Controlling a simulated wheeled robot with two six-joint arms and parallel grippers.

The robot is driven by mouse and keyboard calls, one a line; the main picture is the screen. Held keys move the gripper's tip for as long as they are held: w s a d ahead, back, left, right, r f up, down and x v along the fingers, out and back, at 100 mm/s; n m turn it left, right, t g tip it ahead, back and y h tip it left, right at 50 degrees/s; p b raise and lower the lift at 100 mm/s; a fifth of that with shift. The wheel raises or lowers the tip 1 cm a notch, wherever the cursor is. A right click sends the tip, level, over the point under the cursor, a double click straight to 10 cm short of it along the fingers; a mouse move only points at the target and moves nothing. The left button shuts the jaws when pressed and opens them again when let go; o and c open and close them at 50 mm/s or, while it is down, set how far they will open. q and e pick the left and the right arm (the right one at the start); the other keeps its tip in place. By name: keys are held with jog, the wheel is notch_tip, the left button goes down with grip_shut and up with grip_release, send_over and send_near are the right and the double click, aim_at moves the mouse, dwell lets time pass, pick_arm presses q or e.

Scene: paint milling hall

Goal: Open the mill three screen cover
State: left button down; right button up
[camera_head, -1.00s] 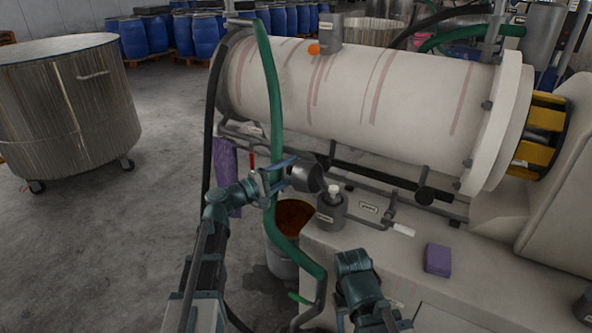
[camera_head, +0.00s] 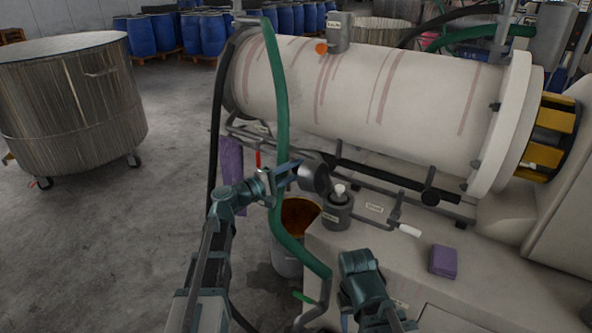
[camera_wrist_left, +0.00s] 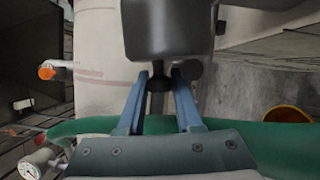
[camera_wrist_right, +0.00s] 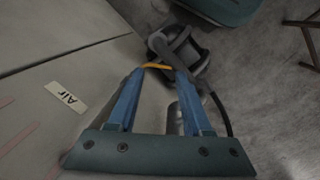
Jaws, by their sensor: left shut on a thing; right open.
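My left gripper (camera_head: 285,175) is shut on a small dark knob (camera_wrist_left: 157,84) of a dark grey cup-shaped piece (camera_head: 313,176). This piece looks like the screen cover; its label cannot be read. In the left wrist view a grey block (camera_wrist_left: 168,28) fills the top, just beyond the fingertips. The piece is beside and left of a grey pot (camera_head: 338,212) with a white knob; I cannot tell whether it is attached to the mill (camera_head: 390,95). My right arm is low at centre; in the right wrist view its gripper (camera_wrist_right: 160,74) is open and empty, with a dark clamp-like object (camera_wrist_right: 180,48) beyond the tips.
A green hose (camera_head: 280,110) hangs close beside my left gripper. A bucket (camera_head: 287,258) with brown contents stands below. A pipe with a white-handled lever (camera_head: 410,231) and a purple block (camera_head: 443,261) are at right. A large vat (camera_head: 70,110) stands left, with open floor between.

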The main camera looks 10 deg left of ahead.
dwell(0.8)
pick_arm(q)
jog(key=r+p, duration=0.1)
jog(key=m+p, duration=0.1)
jog(key=p, duration=0.1)
jog(key=shift+s+d+r+g, duration=0.15)
jog(key=shift+d+r+g, duration=0.2)
jog(key=shift+g, duration=0.05)
jog(key=shift+d+m, duration=0.15)
jog(key=shift+m, duration=0.45)
jog(key=c, duration=0.6)
grip_release()
jog(key=shift+s, duration=0.1)
